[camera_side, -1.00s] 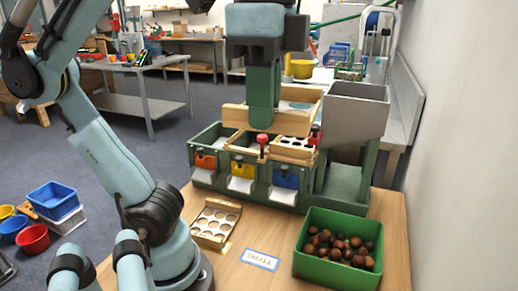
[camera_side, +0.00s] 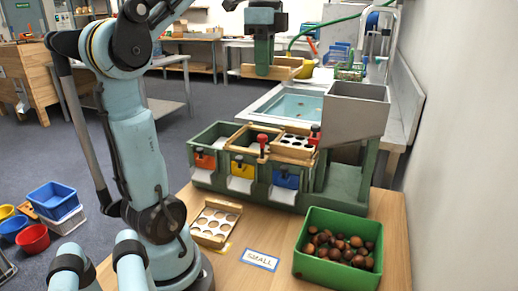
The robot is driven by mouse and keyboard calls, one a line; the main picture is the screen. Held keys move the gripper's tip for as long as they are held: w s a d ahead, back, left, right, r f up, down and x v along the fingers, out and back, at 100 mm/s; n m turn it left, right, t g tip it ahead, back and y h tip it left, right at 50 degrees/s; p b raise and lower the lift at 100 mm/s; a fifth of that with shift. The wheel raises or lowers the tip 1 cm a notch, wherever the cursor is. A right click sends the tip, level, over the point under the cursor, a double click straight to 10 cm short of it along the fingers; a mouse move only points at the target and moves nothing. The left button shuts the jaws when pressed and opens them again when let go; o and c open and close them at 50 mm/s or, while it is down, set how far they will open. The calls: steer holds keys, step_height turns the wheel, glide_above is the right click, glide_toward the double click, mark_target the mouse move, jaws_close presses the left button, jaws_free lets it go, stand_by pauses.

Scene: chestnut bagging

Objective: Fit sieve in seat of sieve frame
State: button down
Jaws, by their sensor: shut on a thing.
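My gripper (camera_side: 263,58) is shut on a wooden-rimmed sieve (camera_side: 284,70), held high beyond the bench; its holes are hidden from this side. The green sieve frame (camera_side: 258,186) stands on the wooden table, well below and in front of my gripper. A wooden sieve with round holes (camera_side: 294,143) sits at its right. A wooden rim (camera_side: 240,132) shows at its middle, and the left bay (camera_side: 212,134) looks open. Another wooden sieve with large round holes (camera_side: 215,221) lies on the table, left of the card.
A green crate of chestnuts (camera_side: 318,272) stands at the front right. A "SMALL" card (camera_side: 261,259) lies beside it. A grey hopper (camera_side: 355,115) rises at the frame's right end. Red knobs (camera_side: 262,139) stick up from the frame. A water basin (camera_side: 295,103) is behind.

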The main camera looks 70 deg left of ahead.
steer(key=s+a+f, duration=0.1)
steer(key=s+a, duration=0.1)
steer(key=a, duration=0.5)
step_height(320, 180, down, 17)
stand_by(0.7)
steer(key=shift+f, duration=0.65)
stand_by(1.0)
steer(key=c, duration=1.1)
jaws_free()
steer(key=shift+o, duration=0.5)
steer(key=shift+o, duration=1)
